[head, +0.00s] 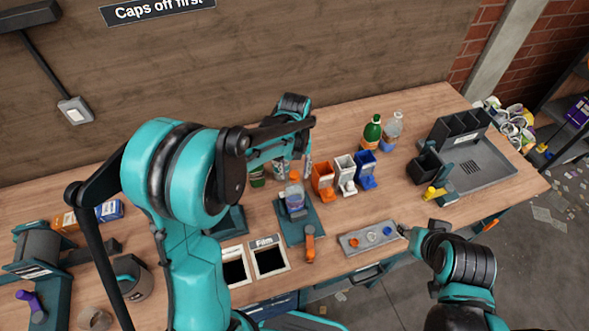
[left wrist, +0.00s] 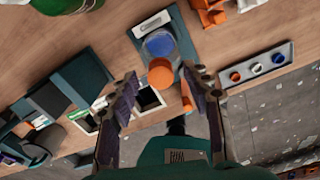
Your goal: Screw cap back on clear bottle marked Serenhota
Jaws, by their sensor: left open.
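A clear bottle (head: 295,203) with blue on it stands in a teal fixture (head: 291,233) at the middle of the bench. An orange cap (head: 294,174) shows at its top. In the left wrist view, the orange cap (left wrist: 160,72) overlaps the bottle (left wrist: 160,46); I cannot tell how it is seated. The bottle's name is not legible. My left gripper (head: 294,163) is open above the bottle, and its fingers (left wrist: 163,80) spread to either side of the cap without visible contact. My right gripper (head: 407,232) is beside the cap tray; its jaws are unclear.
A grey tray (head: 346,248) holds orange, blue and white caps. Orange, white and blue dispensers (head: 345,176) stand right of the bottle. A green bottle (head: 371,134) and another clear bottle (head: 391,132) stand behind. An orange handle (head: 309,243) is in front of the fixture, near the Film opening (head: 268,260).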

